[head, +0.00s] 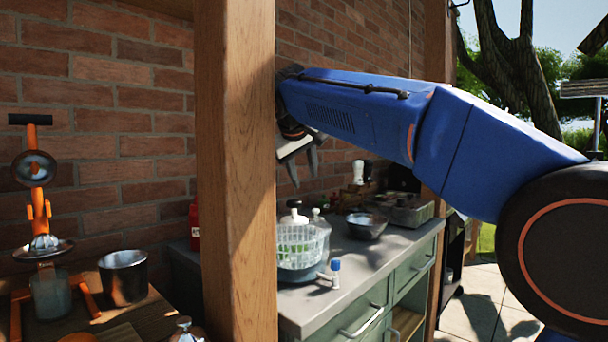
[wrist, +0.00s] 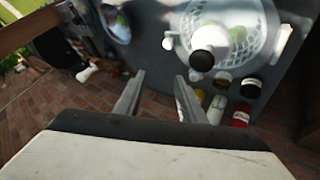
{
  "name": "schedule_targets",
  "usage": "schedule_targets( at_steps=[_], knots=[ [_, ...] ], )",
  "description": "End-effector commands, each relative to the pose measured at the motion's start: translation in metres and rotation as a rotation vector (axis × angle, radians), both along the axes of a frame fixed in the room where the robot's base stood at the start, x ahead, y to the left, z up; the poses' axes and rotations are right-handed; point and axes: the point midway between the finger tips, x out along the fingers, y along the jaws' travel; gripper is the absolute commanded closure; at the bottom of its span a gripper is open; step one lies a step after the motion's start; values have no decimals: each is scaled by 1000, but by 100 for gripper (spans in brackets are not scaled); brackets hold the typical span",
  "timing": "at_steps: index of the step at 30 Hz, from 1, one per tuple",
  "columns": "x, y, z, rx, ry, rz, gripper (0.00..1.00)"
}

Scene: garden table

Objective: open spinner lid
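The salad spinner (head: 300,247) stands on the grey counter, with a white slotted basket over a bluish lower bowl. In the wrist view its round white basket (wrist: 258,32) lies at the upper right. A white piece with a dark cap (wrist: 203,58) overlaps it; a similar one shows behind the basket in the head view (head: 295,216). I cannot tell whether this is the lid's knob or a separate bottle. My gripper (head: 300,164) is above the counter, apart from the spinner, partly hidden by my arm. In the wrist view my gripper (wrist: 158,82) is open and empty.
A wooden post (head: 235,170) stands left of the counter (head: 345,288). A small blue-capped bottle (head: 335,273) is in front of the spinner, and a metal bowl (head: 367,226) is to its right. Several jars (wrist: 250,88) stand beyond the spinner. A brick wall (head: 120,90) is behind.

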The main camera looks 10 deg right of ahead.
Motion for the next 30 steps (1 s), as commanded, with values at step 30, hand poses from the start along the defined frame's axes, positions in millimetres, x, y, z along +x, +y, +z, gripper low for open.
schedule_targets(
  at_steps=[30],
  knots=[
    [0,0,100,0,-1,0,63]
  ],
)
